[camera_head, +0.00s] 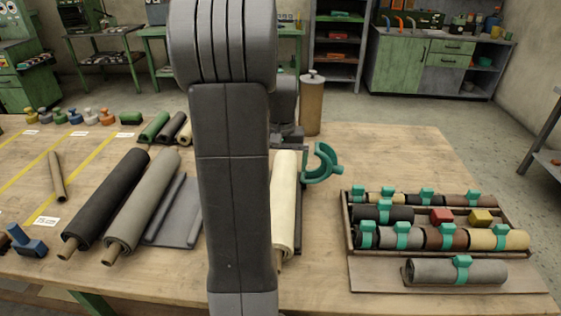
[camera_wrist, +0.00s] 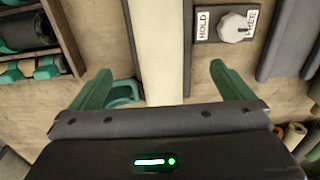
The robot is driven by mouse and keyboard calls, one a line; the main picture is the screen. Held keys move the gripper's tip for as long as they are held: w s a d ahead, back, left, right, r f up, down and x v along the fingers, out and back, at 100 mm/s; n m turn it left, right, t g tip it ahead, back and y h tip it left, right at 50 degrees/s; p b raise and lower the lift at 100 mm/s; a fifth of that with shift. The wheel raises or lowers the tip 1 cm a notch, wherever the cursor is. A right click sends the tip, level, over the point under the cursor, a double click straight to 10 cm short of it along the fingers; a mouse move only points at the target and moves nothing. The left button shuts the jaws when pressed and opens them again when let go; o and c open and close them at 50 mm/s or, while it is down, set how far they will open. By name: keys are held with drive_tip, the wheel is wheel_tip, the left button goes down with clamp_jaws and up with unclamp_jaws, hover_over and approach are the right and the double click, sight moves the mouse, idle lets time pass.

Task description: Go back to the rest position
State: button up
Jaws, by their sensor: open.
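My gripper (camera_wrist: 162,82) shows in the wrist view with its two green fingers spread wide apart and nothing held between them. A long cream roll (camera_wrist: 160,45) runs between the fingers in that view, below them on the table. The same cream roll (camera_head: 285,195) shows in the head view just right of my upright arm, which hides part of the table. In the head view my gripper is mostly hidden behind the arm. A teal curved clip (camera_head: 322,165) stands right of the cream roll, and it also shows beside the left finger in the wrist view (camera_wrist: 122,92).
A wooden tray (camera_head: 347,235) of clipped rolls stands at right, with a grey roll (camera_head: 460,271) in front. Black (camera_head: 105,200) and grey-beige (camera_head: 143,205) rolls lie at left. A brown cylinder (camera_head: 312,105) stands behind. A HOLD/FREE knob (camera_wrist: 234,28) is near the right finger.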

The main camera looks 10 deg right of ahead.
sight(282, 186)
wheel_tip(282, 186, down, 13)
drive_tip(key=shift+r+b, duration=0.1)
drive_tip(key=shift+b, duration=0.2)
drive_tip(key=shift+r, duration=1.35)
drive_tip(key=shift+f, duration=0.1)
